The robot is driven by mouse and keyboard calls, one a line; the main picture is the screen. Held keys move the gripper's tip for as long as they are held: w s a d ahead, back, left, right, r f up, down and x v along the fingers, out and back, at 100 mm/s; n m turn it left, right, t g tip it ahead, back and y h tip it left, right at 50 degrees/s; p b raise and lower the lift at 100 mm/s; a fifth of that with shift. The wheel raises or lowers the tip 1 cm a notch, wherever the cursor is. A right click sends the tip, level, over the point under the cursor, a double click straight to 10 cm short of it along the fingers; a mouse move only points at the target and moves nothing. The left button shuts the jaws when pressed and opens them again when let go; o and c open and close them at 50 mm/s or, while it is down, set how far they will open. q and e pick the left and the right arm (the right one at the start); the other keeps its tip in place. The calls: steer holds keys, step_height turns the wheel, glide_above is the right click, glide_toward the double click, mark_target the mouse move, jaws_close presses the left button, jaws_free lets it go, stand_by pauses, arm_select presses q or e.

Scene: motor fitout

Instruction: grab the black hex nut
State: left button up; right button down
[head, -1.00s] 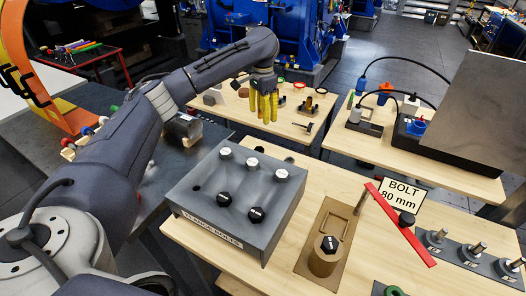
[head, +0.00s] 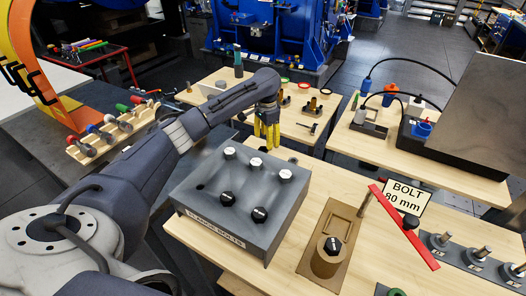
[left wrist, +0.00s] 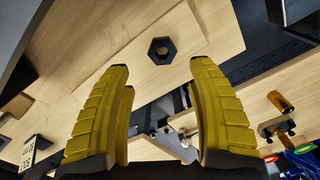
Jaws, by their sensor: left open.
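The black hex nut (left wrist: 162,50) lies flat on a light wood surface in the left wrist view, its hole facing the camera. My left gripper (left wrist: 161,67) is open and empty; the nut shows beyond its yellow fingertips, roughly centred between them and apart from both. In the head view the left gripper (head: 267,130) points down behind the grey flange bolts box (head: 225,228). I cannot make out the nut for certain in the head view. My right gripper is not in view.
The box holds several white-topped and black-topped bolts and stands close in front of the left gripper. Another table (head: 205,90) stands behind.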

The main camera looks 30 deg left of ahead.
mark_target(265, 148)
arm_select(q)
steer(key=shift+a+f, duration=0.15)
steer(key=shift+f, duration=1.15)
steer(key=shift+a+f, duration=0.1)
steer(key=shift+f, duration=1.2)
steer(key=shift+c, duration=0.5)
jaws_close()
